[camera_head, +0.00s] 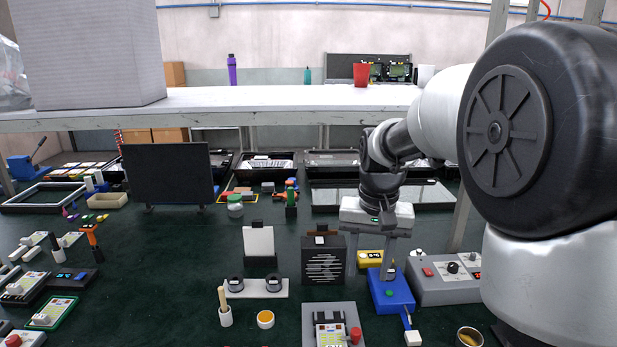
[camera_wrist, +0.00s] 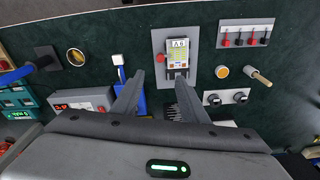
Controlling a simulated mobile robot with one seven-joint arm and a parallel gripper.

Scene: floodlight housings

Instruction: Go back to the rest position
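My gripper (camera_head: 387,268) hangs from the arm at the right of the head view, its fingers pointing down over the bench. It appears above or just behind a blue box (camera_head: 392,291); the exact gap is hard to judge. In the wrist view my gripper (camera_wrist: 159,77) has its two fingers apart, with only bench and the edge of a grey plate showing between them. It holds nothing. A meter-like device (camera_wrist: 180,48) on the grey plate lies beyond the right fingertip.
A grey control box (camera_head: 447,279) stands right of the gripper. A black grooved block (camera_head: 324,262) and a white panel on a stand (camera_head: 259,242) are to its left. A white shelf (camera_head: 270,102) spans behind. Dark green bench (camera_head: 160,270) is clear at centre left.

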